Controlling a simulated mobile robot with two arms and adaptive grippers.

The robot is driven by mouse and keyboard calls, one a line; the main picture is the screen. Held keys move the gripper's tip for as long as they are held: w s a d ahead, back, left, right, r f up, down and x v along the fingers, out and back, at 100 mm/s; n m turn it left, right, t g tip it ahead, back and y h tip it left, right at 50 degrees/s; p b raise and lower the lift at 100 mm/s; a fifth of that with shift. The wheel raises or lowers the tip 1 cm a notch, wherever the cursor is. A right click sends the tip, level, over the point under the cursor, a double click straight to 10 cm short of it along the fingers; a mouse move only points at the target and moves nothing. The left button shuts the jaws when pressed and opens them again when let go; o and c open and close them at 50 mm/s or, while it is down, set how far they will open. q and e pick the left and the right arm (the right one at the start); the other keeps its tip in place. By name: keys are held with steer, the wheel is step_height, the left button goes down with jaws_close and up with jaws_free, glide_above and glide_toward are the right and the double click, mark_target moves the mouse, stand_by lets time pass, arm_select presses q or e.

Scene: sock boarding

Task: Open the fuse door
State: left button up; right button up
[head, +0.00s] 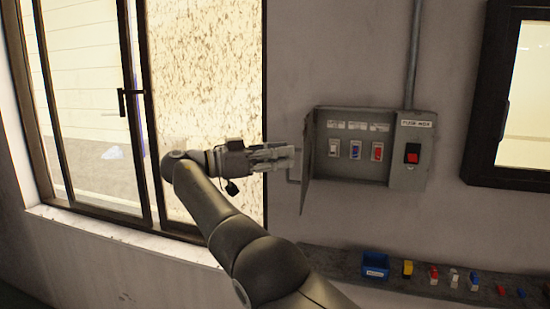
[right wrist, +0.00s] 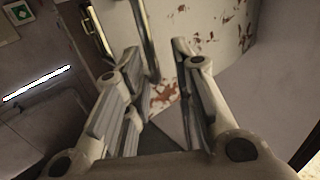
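The grey fuse box (head: 347,115) is on the wall in the head view. Its door (head: 308,162) stands swung out at the box's left edge, seen nearly edge-on, so the switches inside show. A bar handle (head: 292,180) sticks out from the door's left side. My right gripper (head: 291,157) is left of the door, close to the handle. In the right wrist view my right gripper (right wrist: 160,60) has its fingers spread, with the rust-flecked door (right wrist: 195,35) ahead and the handle bar (right wrist: 145,40) near the left finger. Contact cannot be told. My left gripper is out of view.
A window (head: 205,90) is left of the box, behind my right arm. A switch unit with a red switch (head: 412,153) adjoins the box's right side. Below, a ledge (head: 340,262) holds a blue bin (head: 375,265) and several small coloured parts. A dark-framed window (head: 520,100) is at right.

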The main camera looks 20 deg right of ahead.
steer(key=shift+o, duration=0.6)
steer(key=shift+w+d+r, duration=0.15)
steer(key=shift+d, duration=0.3)
steer(key=shift+f, duration=0.3)
steer(key=shift+f, duration=0.1)
steer(key=shift+f, duration=0.1)
